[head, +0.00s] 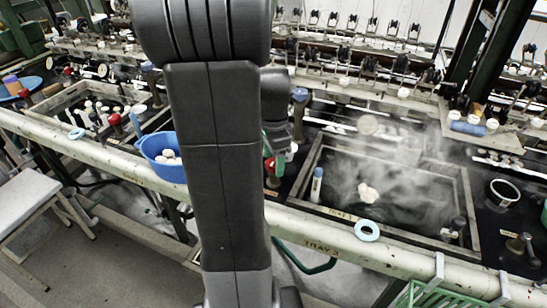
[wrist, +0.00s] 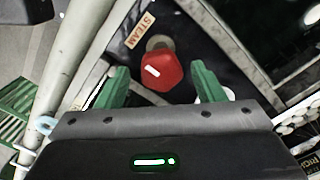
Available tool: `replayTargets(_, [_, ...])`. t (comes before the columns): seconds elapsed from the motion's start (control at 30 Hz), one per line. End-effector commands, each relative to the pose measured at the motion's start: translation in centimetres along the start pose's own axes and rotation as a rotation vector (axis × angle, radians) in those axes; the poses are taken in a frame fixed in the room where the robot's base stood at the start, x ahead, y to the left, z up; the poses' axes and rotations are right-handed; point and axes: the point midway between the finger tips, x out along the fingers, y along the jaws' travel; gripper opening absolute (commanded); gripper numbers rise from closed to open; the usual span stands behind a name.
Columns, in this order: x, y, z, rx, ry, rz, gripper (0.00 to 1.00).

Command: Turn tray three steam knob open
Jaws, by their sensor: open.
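The red steam knob (wrist: 162,71) with a white mark on its face sits beside a tan STEAM label (wrist: 140,30) in the wrist view. My gripper (wrist: 161,84) is open, its two green fingers on either side of the knob's near part, with visible gaps; I cannot tell the height between them. In the head view the red knob (head: 270,166) shows partly behind my arm, left of the tray three basin (head: 398,226). My gripper (head: 278,142) is over it, largely hidden by my arm.
Steam rises from the dark water in the basin. A pale rail (head: 310,229) marked TRAY 3 runs along the front, with a light blue ring (head: 367,230) on it. A blue bowl (head: 166,172) of cocoons hangs at left.

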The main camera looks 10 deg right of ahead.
Motion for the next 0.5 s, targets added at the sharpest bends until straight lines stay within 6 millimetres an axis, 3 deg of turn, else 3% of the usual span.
replayTargets(0.13, [-0.01, -0.01, 0.0, 0.0, 0.0, 0.0, 0.58])
replayTargets(0.33, [-0.02, -0.01, 0.0, 0.0, 0.0, 0.0, 0.19])
replayTargets(0.5, [-0.04, 0.0, -0.01, -0.004, 0.0, 0.001, 0.18])
